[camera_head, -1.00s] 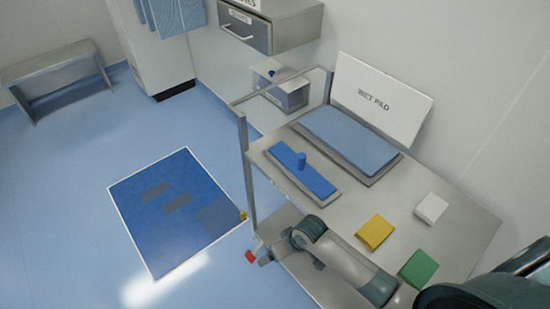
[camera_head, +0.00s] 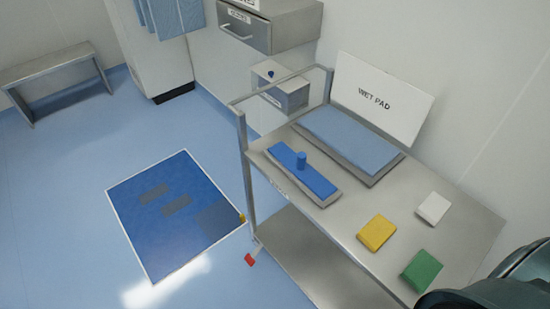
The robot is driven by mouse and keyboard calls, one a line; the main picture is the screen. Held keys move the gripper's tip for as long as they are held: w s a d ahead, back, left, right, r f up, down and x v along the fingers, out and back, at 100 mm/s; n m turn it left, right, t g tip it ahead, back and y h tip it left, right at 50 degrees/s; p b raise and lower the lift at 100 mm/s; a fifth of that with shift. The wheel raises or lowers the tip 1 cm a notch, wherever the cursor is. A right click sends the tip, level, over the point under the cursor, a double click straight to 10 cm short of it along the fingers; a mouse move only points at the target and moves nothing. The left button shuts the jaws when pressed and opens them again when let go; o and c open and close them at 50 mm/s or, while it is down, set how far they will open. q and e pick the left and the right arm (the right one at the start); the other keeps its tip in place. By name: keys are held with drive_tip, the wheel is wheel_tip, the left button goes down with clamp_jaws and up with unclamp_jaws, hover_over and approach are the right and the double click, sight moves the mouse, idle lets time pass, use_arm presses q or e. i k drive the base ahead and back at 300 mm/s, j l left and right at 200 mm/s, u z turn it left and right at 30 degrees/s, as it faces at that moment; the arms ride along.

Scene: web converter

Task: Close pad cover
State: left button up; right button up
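The pad cover (camera_head: 382,99) is a white panel labelled "WET PAD". It stands open and tilted up along the back edge of the pad tray, against the wall side. The blue pad (camera_head: 350,137) lies uncovered in its grey tray (camera_head: 378,177) on the steel cart. Neither of my grippers shows in the view. A dark part of my arm fills the lower right corner, covering the cart's near right corner.
On the cart top (camera_head: 345,211) are a blue block with a knob (camera_head: 302,169), a yellow block (camera_head: 376,233), a green block (camera_head: 422,270) and a white block (camera_head: 433,207). A drawer unit (camera_head: 270,28) hangs on the wall. A blue mat (camera_head: 172,212) lies on the floor.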

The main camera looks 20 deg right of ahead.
sight(398, 108)
drive_tip(key=i+z, duration=0.1)
drive_tip(key=z, duration=0.35)
drive_tip(key=j+z, duration=0.15)
drive_tip(key=z, duration=0.3)
drive_tip(key=i+j+z, duration=0.15)
drive_tip(key=z, duration=0.3)
drive_tip(key=j+z, duration=0.1)
drive_tip(key=z, duration=0.35)
drive_tip(key=i+j+z, duration=0.1)
drive_tip(key=j+z, duration=0.25)
drive_tip(key=j, duration=0.35)
drive_tip(key=j+z, duration=0.3)
drive_tip(key=j, duration=0.35)
drive_tip(key=k+j+z, duration=0.1)
drive_tip(key=j+z, duration=0.25)
drive_tip(key=j, duration=0.8)
drive_tip(key=k+j, duration=0.15)
drive_tip(key=j, duration=0.75)
drive_tip(key=k+j, duration=0.15)
drive_tip(key=j, duration=0.3)
drive_tip(key=z, duration=0.05)
